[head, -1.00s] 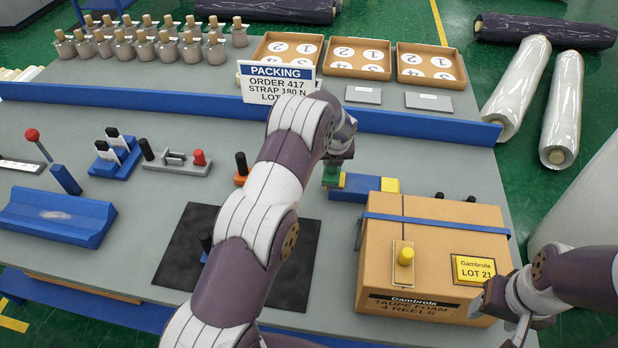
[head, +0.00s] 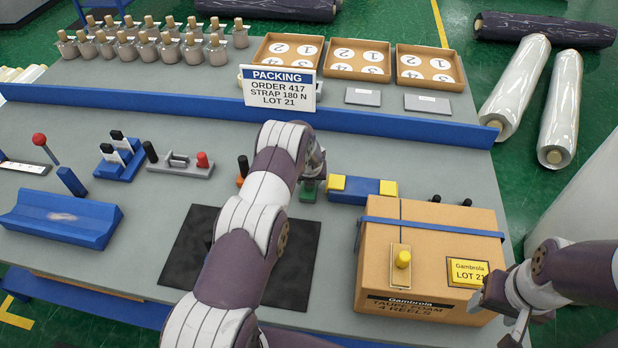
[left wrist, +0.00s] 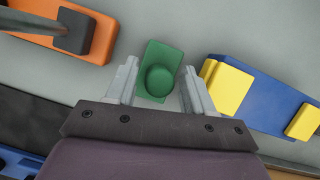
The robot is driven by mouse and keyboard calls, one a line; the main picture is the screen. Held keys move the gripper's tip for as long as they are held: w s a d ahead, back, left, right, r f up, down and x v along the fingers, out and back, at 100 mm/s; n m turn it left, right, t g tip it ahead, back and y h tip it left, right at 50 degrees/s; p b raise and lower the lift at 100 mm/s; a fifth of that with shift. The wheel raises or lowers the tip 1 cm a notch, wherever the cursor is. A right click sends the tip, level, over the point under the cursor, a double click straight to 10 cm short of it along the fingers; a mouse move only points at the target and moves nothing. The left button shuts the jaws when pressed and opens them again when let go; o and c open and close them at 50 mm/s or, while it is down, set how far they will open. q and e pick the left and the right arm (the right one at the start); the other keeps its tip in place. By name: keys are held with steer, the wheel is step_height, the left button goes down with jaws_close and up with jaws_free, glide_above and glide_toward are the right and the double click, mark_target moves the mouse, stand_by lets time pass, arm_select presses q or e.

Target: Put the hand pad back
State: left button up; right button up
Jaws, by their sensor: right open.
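The hand pad, a green block with a round green knob, shows in the head view (head: 308,192) just left of a blue block with yellow ends (head: 362,189). In the left wrist view the hand pad (left wrist: 160,72) sits between the two fingers of my left gripper (left wrist: 160,85), slightly turned to them. My right gripper (head: 518,322) is open and empty, low beside the right front corner of the carton.
The strapped carton (head: 375,275) stands to the right, a black mat (head: 290,270) to the front left. An orange block with a black knob (left wrist: 75,32) is left of the hand pad. A blue rail (head: 200,112) and the packing sign (head: 279,87) stand behind.

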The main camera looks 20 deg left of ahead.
arm_select(q)
steer(key=shift+r, duration=0.65)
steer(key=s+d+r+n+b, duration=0.1)
steer(key=s+d+r+n, duration=0.1)
steer(key=s+r+n, duration=0.45)
steer(key=s+d+r+n, duration=0.1)
steer(key=s+d+r, duration=0.2)
steer(key=r, duration=0.6)
steer(key=s+d+r+n+g+b, duration=0.1)
steer(key=s+d+n, duration=0.1)
steer(key=s+n, duration=0.5)
steer(key=s+d+r+n+g+h+b, duration=0.1)
steer(key=s+d+r+n, duration=0.1)
steer(key=s+n, duration=0.6)
steer(key=s+d+r+n+h+b, duration=0.1)
steer(key=s+d+r+n, duration=0.1)
steer(key=s+n, duration=0.6)
steer(key=shift+s+d+g, duration=0.4)
steer(key=shift+s+d, duration=0.05)
steer(key=shift+d, duration=0.1)
